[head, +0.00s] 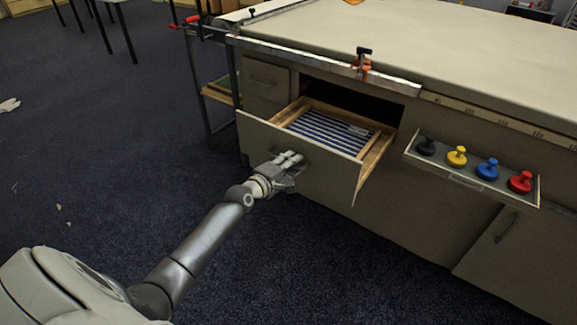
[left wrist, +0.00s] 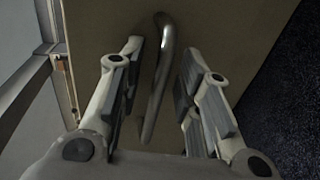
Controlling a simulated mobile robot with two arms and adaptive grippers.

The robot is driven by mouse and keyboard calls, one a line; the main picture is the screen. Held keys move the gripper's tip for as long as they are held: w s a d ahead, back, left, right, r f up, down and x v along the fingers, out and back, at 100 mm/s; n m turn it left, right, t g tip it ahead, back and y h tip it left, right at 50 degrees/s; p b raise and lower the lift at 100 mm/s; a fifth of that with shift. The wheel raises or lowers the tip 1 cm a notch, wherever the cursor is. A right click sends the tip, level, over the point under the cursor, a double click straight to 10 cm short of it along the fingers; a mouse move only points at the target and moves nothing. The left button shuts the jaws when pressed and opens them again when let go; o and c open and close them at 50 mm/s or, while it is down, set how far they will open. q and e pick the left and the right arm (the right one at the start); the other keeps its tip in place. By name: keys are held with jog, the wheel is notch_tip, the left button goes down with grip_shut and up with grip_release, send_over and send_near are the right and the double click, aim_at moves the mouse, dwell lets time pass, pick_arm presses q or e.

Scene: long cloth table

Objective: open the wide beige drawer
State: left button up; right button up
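The wide beige drawer (head: 335,178) stands pulled out of the cloth table's cabinet. Its inside shows wooden sides and a blue-and-white striped lining (head: 325,133) with a small pale item on it. My left gripper (head: 293,161) is at the drawer's front face. In the left wrist view the curved metal drawer handle (left wrist: 163,70) lies between the two fingers (left wrist: 161,75). The fingers are apart, with a gap seen on each side of the handle. The handle is hidden behind my gripper in the head view. My right gripper is not in view.
A shallow tray (head: 468,183) with black, yellow, blue and red knobbed pieces sticks out to the right of the drawer. An orange-and-black clamp (head: 363,62) sits on the table edge above. The dark carpet (head: 330,260) in front is clear.

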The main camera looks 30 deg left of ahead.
pick_arm(q)
jog(key=d+v, duration=0.1)
jog(key=v, duration=1.1)
jog(key=shift+a, duration=0.4)
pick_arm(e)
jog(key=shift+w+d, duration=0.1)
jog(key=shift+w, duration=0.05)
